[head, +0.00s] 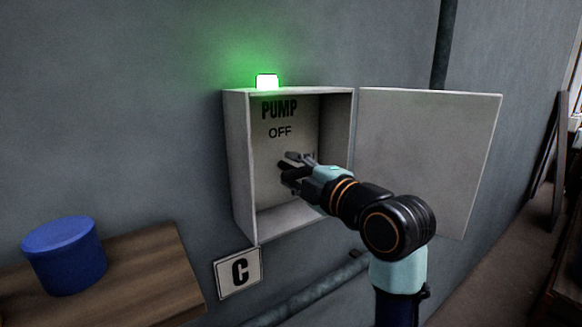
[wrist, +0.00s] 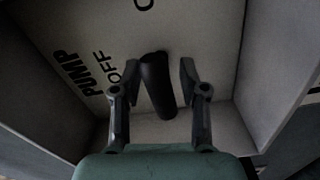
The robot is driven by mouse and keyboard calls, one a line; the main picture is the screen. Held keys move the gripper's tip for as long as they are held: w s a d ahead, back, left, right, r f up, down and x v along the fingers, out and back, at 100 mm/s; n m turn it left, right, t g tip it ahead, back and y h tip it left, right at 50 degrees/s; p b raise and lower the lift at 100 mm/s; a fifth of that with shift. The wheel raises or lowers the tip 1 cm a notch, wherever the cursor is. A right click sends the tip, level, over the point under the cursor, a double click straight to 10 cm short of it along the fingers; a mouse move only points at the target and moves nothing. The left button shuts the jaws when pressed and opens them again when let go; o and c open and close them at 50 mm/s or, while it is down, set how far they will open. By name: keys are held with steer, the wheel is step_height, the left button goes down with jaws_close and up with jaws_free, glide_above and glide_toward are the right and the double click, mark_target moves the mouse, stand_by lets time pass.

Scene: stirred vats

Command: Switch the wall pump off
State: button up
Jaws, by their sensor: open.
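The pump box (head: 239,165) is on the wall with its door (head: 430,150) swung open to the right. Its back panel reads PUMP, with OFF below (head: 280,132). A green lamp (head: 267,81) glows on top. A dark lever (wrist: 156,85) sticks out from the panel in the wrist view; the gripper largely hides it in the head view. My gripper (head: 291,164) is open inside the box, with one finger on each side of the lever. Gaps show between the lever and both fingers (wrist: 159,76). A partly cut-off letter shows at the top of the wrist view.
A blue round container (head: 66,256) stands on a wooden surface (head: 150,275) at the lower left. A pipe (head: 310,292) runs along the wall below the box.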

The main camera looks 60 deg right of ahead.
steer(key=shift+w+d, duration=0.2)
steer(key=shift+w, duration=0.25)
jaws_close()
steer(key=shift+m, duration=0.4)
steer(key=m+p, duration=0.2)
steer(key=m, duration=0.1)
steer(key=shift+r+m+p, duration=0.15)
steer(key=shift+m+p, duration=0.15)
steer(key=shift+m, duration=0.1)
steer(key=m+p, duration=0.2)
steer(key=m, duration=0.2)
steer(key=shift+m, duration=0.3)
steer(key=m+p, duration=0.3)
steer(key=m, duration=0.1)
steer(key=m+p, duration=0.2)
steer(key=m, duration=0.2)
steer(key=shift+m+p, duration=0.3)
steer(key=shift+p, duration=0.1)
